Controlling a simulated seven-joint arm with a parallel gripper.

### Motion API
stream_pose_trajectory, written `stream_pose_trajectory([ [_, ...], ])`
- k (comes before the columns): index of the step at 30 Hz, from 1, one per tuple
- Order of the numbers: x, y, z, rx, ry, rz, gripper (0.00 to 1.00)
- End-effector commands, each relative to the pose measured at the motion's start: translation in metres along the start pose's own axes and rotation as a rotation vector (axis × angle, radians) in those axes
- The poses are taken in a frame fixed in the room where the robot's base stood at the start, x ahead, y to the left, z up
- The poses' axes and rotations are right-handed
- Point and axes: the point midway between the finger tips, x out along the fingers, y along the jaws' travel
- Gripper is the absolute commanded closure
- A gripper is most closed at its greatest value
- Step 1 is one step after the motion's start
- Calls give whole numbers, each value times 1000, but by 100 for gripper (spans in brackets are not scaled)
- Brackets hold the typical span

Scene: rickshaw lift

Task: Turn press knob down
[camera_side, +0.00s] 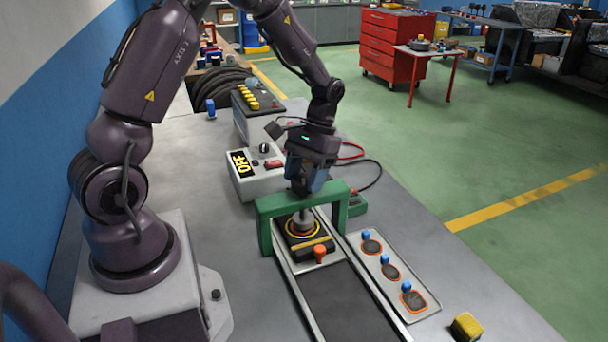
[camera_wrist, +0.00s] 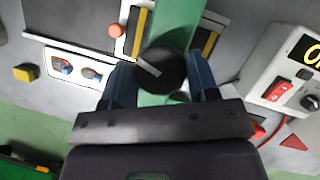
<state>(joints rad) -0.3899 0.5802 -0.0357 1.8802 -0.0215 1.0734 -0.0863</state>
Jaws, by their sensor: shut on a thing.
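The green press frame (camera_side: 265,230) straddles the dark track on the bench. Its dark round knob (camera_wrist: 160,68) sits on top, with a pale line across its face slanting in the wrist view. My gripper (camera_side: 303,186) points down over the frame, its blue fingers on either side of the knob and shut on it. In the side view the fingers mostly hide the knob. Under the frame the grey press stem (camera_side: 303,222) stands over a black block with a yellow ring (camera_side: 312,236). I cannot tell whether the stem touches the block.
A grey control box (camera_side: 262,184) with a yellow "OFF" display and a red switch (camera_side: 274,164) stands behind the press. A white panel (camera_side: 421,308) with blue pegs lies to the right. A yellow block (camera_side: 466,326) sits near the bench's right edge. An orange knob (camera_side: 320,252) stands before the press.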

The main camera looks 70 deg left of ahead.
Motion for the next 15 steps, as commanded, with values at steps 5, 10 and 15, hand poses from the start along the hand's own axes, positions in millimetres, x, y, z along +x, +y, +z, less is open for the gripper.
stream_pose_trajectory([
  [5,-1,0,0,156,2,-66,70],
  [10,-1,1,0,305,3,-128,70],
  [15,0,2,0,455,3,-191,70],
])
